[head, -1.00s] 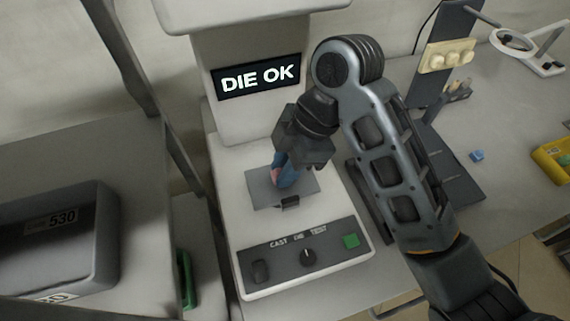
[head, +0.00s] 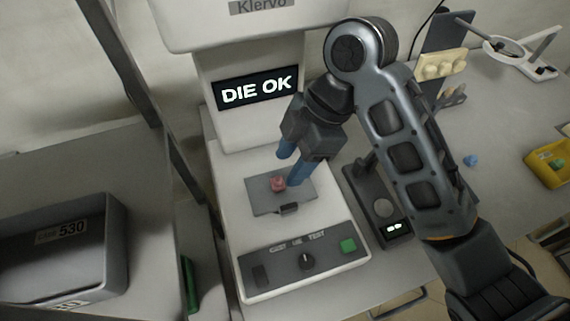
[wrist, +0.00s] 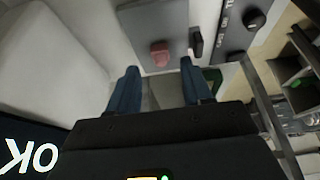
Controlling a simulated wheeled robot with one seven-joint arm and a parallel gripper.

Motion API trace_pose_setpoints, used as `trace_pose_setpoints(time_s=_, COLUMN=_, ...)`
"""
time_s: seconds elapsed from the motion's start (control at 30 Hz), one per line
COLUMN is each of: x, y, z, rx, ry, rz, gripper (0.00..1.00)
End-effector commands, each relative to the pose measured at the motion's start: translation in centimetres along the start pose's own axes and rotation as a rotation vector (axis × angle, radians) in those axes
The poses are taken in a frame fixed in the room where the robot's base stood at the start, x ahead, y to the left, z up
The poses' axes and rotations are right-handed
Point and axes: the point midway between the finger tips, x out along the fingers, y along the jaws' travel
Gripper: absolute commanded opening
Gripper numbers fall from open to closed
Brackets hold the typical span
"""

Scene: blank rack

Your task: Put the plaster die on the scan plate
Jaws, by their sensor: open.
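The plaster die (head: 278,183), a small pinkish-red block, sits on the grey scan plate (head: 262,206) of the white scanner. It also shows in the wrist view (wrist: 159,53), on the plate beyond my fingertips. My gripper (head: 291,168) is open, with its two blue fingers apart, above and just behind and to the right of the die. In the wrist view nothing is between the fingers (wrist: 157,72), and they look clear of the die. The scanner display (head: 256,89) reads "DIE OK".
The scanner's control panel (head: 277,263) has a knob and a green button. A dark box labelled 530 (head: 100,240) stands at left. A small device with a lit display (head: 393,229), a blue piece (head: 470,160) and a yellow tray (head: 541,176) are to the right.

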Motion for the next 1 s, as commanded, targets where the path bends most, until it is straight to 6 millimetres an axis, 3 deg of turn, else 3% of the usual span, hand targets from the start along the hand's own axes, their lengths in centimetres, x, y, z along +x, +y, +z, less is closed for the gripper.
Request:
trace_pose_setpoints(time_s=0.03, x=-1.7, y=0.1, z=0.1, rx=0.002, ry=-0.005, rz=0.004, gripper=0.5)
trace_pose_setpoints(time_s=0.1, x=-3.1, y=0.1, z=0.1, rx=0.001, ry=-0.004, rz=0.005, gripper=0.5)
trace_pose_setpoints(time_s=0.4, x=-7.0, y=0.0, z=0.0, rx=0.0, ry=-0.001, rz=0.001, gripper=0.5)
trace_pose_setpoints(time_s=0.83, x=-7.6, y=0.0, z=-0.1, rx=0.004, ry=0.007, rz=0.003, gripper=0.5)
trace_pose_setpoints(time_s=1.0, x=-6.1, y=0.2, z=-2.0, rx=0.055, ry=0.094, rz=0.058, gripper=0.5)
